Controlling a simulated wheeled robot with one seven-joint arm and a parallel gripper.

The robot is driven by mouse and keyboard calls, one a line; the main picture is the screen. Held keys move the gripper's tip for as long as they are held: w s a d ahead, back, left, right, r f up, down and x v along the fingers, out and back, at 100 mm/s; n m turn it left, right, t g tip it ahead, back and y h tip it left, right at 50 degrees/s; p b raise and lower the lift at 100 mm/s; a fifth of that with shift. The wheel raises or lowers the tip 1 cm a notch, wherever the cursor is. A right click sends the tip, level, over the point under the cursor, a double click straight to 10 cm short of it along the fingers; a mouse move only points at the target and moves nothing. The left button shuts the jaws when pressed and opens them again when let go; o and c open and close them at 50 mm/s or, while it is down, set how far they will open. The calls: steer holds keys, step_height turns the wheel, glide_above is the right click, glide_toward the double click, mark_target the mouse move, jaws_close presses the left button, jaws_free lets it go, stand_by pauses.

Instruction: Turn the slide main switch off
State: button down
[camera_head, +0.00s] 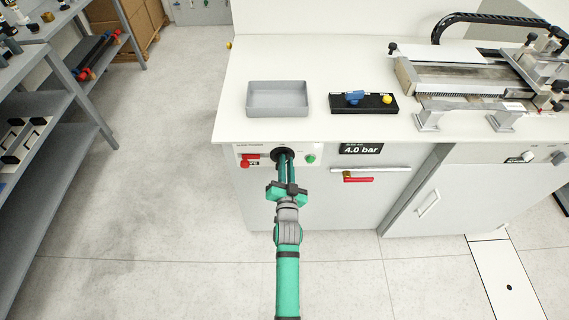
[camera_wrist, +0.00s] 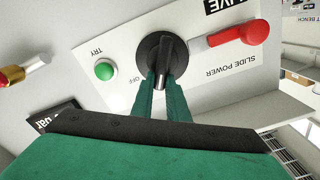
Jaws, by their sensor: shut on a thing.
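The slide main switch is a black rotary knob on the white "SLIDE POWER" panel at the front of the bench, seen in the head view (camera_head: 281,152) and close up in the wrist view (camera_wrist: 164,52). "OFF" is printed beside it in the wrist view. My gripper (camera_wrist: 163,85), with green fingers, also shows in the head view (camera_head: 285,158). Its fingers are shut on the knob's raised handle. The handle's ridge points toward my gripper in the wrist view. The fingertips hide part of the knob.
A red lever (camera_wrist: 238,36) sits on one side of the knob and a green "TRY" button (camera_wrist: 105,70) on the other. A "4.0 bar" display (camera_head: 361,148) and a red-handled valve (camera_head: 358,179) are to the right. A grey tray (camera_head: 277,111) stands above on the bench.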

steer(key=shift+d+f+m, duration=0.2)
steer(key=shift+f+m, duration=0.2)
steer(key=shift+m, duration=1.6)
steer(key=shift+d+f+m, duration=0.25)
steer(key=shift+f+m, duration=0.15)
steer(key=shift+m, duration=1.6)
steer(key=shift+d+f+m, duration=0.2)
steer(key=shift+f+m, duration=0.2)
steer(key=shift+m, duration=1.6)
steer(key=c, duration=1.7)
jaws_free()
